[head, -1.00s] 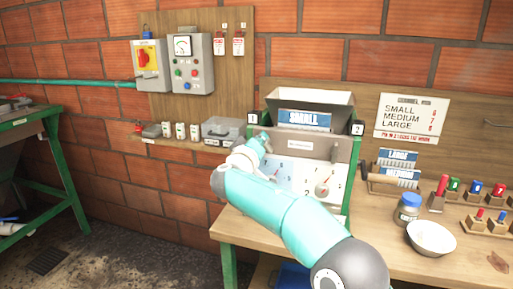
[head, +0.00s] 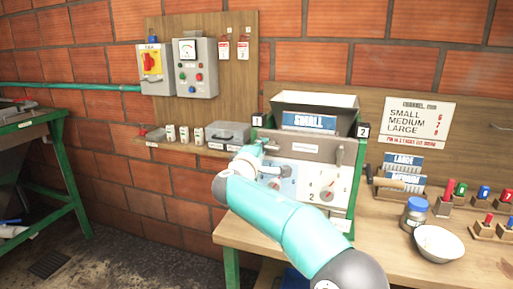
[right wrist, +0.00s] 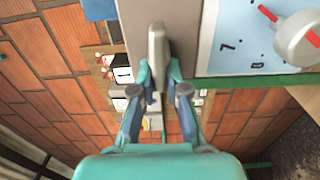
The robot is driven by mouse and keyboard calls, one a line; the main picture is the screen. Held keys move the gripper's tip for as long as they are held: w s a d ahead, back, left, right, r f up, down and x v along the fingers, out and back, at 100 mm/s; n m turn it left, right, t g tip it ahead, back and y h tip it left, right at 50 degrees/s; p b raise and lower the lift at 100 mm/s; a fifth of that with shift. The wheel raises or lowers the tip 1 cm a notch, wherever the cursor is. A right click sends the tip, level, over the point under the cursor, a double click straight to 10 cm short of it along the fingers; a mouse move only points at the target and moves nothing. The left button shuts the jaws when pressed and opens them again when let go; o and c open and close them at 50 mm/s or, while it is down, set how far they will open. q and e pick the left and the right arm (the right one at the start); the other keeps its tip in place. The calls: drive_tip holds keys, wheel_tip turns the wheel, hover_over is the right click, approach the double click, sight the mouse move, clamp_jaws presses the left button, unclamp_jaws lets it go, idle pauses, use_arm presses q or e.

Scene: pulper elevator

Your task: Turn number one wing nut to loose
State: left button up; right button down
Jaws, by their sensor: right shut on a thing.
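The pulper (head: 320,150) stands on the bench, with a number 1 tag (head: 257,121) at its upper left and a number 2 tag (head: 362,130) at its upper right. My right gripper (head: 264,146) is at the pulper's left side, just below the number 1 tag. In the right wrist view my right gripper (right wrist: 160,80) is shut on a grey flat piece, which looks like the number one wing nut (right wrist: 157,45). The fingers hide its lower end. Its loose or tight marking is not readable. My left gripper is not in view.
The pulper's front carries a dial (head: 325,190), also in the right wrist view (right wrist: 265,35). A jar (head: 414,212), a white bowl (head: 438,243) and pegs in wooden blocks stand on the bench (head: 385,250) to the right. A grey box (head: 228,133) sits on the wall shelf.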

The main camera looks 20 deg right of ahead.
drive_tip(key=shift+d+f, duration=0.2)
drive_tip(key=shift+f, duration=0.15)
drive_tip(key=c, duration=1.2)
unclamp_jaws()
drive_tip(key=shift+w+d, duration=0.1)
drive_tip(key=shift+o, duration=0.2)
drive_tip(key=shift+r, duration=0.1)
drive_tip(key=shift+r, duration=0.1)
drive_tip(key=shift+s+a, duration=0.2)
drive_tip(key=v, duration=1.1)
drive_tip(key=shift+s+a, duration=0.2)
